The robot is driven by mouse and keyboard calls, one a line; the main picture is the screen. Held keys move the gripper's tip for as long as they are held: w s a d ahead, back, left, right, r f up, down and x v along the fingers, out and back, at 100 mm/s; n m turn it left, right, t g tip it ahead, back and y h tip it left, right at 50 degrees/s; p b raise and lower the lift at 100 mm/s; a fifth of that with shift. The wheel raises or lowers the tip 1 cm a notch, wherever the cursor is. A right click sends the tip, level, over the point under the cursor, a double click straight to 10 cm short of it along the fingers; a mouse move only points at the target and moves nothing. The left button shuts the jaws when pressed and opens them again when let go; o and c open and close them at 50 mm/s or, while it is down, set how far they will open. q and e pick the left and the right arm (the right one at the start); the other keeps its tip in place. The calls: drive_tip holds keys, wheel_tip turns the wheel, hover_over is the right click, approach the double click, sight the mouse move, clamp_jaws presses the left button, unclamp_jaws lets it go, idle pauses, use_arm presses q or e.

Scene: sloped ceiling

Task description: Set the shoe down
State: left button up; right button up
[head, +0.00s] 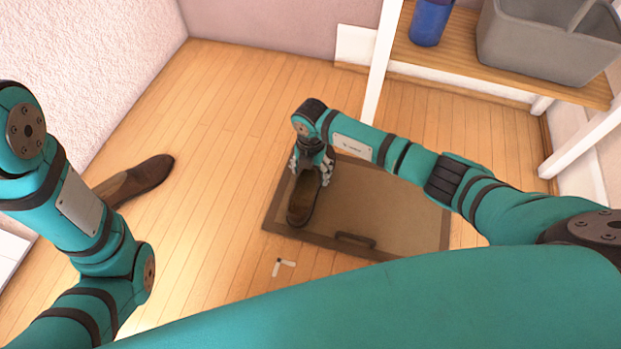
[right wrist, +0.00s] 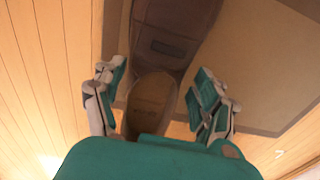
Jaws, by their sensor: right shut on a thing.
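In the right wrist view the shoe (right wrist: 170,40) runs up between the two fingers (right wrist: 160,95), with the tray's tan surface (right wrist: 235,60) beyond. I cannot tell whether the sole touches the tray. A second brown shoe (head: 150,175) is on the floor at the left, partly hidden by my left arm. My left gripper is out of view.
A small white corner mark (head: 284,265) is on the wood floor. At the upper right, a shelf (head: 450,62) holds a blue cup (head: 430,22) and a grey basket (head: 540,45). The floor between the shoes is clear.

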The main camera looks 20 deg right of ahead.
sight(310, 181)
wheel_tip(310, 181, down, 3)
drive_tip(key=shift+r+b, duration=0.1)
drive_tip(key=shift+b, duration=0.95)
drive_tip(key=shift+f, duration=0.2)
drive_tip(key=shift+r, duration=0.15)
drive_tip(key=o, duration=1.7)
drive_tip(key=shift+c, duration=0.2)
